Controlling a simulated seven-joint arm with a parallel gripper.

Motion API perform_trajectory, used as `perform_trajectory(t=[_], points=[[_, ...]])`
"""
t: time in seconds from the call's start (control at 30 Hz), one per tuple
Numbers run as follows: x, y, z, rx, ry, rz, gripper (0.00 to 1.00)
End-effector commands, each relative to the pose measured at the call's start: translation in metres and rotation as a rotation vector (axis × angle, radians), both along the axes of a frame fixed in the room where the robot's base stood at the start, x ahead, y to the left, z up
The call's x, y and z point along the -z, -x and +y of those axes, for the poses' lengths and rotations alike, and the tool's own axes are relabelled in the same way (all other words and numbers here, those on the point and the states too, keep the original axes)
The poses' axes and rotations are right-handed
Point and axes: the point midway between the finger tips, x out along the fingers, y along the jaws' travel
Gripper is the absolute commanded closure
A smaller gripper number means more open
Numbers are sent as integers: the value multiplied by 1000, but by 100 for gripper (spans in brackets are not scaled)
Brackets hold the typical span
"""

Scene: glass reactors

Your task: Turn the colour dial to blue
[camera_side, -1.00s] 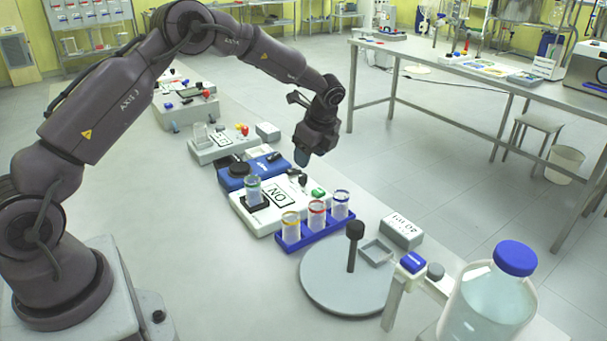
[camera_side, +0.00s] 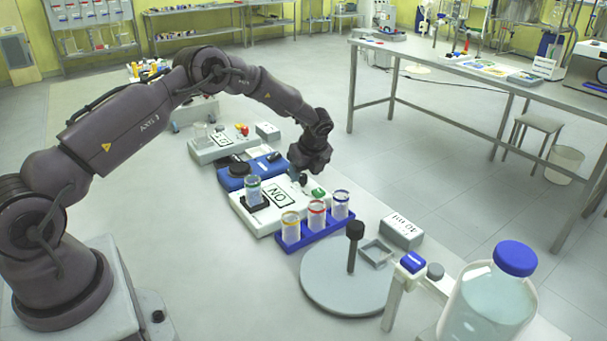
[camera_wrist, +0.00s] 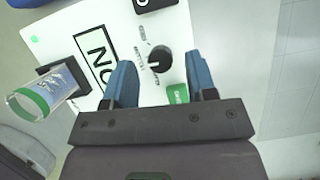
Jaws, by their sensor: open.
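The colour dial is a round black knob (camera_wrist: 159,59) on a white panel (camera_wrist: 60,32); small lettering around it is too blurred to read fully. In the wrist view it sits between and just beyond the two blue fingertips of my gripper (camera_wrist: 161,75), which are apart and empty. A green button (camera_wrist: 177,94) lies near the right finger. In the side view my gripper (camera_side: 305,176) is low over the far right part of the white device (camera_side: 270,222), and the knob is mostly hidden behind it. I cannot tell which colour the dial points to.
A green-ringed vial (camera_side: 253,190) stands in a black holder on the device. A blue device (camera_side: 238,178) is behind. A round grey plate with a black post (camera_side: 354,250) is nearer the camera.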

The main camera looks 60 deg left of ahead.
Motion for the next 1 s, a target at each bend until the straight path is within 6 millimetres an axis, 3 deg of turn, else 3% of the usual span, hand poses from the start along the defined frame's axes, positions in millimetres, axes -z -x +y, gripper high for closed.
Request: perform_trajectory(t=[0.2, 0.47, 0.7, 1.0], points=[[15, 0, 6, 0, 0, -1, 48], [15, -1, 6, 0, 0, -1, 48], [15, -1, 6, 0, 0, 0, 97], [15, -1, 6, -30, -1, 0, 97]])
